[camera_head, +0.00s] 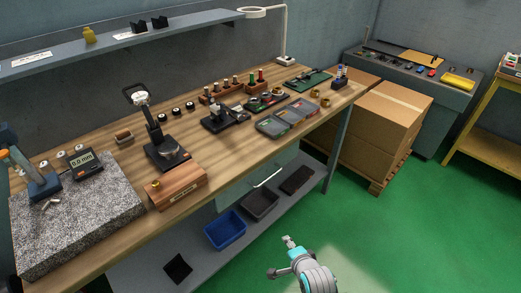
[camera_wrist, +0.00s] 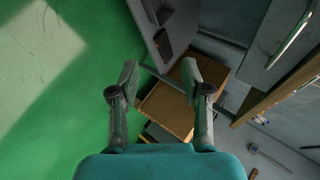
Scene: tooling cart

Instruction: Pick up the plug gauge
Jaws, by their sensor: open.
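I cannot pick out the plug gauge for certain; several small upright pieces stand in wooden racks (camera_head: 222,94) at the back of the bench, one with a green top and one with a red top, too small to name. A small metal piece (camera_head: 50,203) also lies on the granite plate. My gripper (camera_head: 279,257) hangs over the floor in front of the bench, apart from these things. In the wrist view my gripper (camera_wrist: 160,68) is open, its two fingers spread with nothing held between them.
The wooden bench (camera_head: 215,150) carries gauges, a stand and trays. Bins, including a blue one (camera_head: 226,229), sit on its lower shelf. Cardboard boxes (camera_head: 394,112) on a pallet stand at its right end, before a grey cart (camera_head: 447,99). The green floor (camera_head: 420,220) is clear at right.

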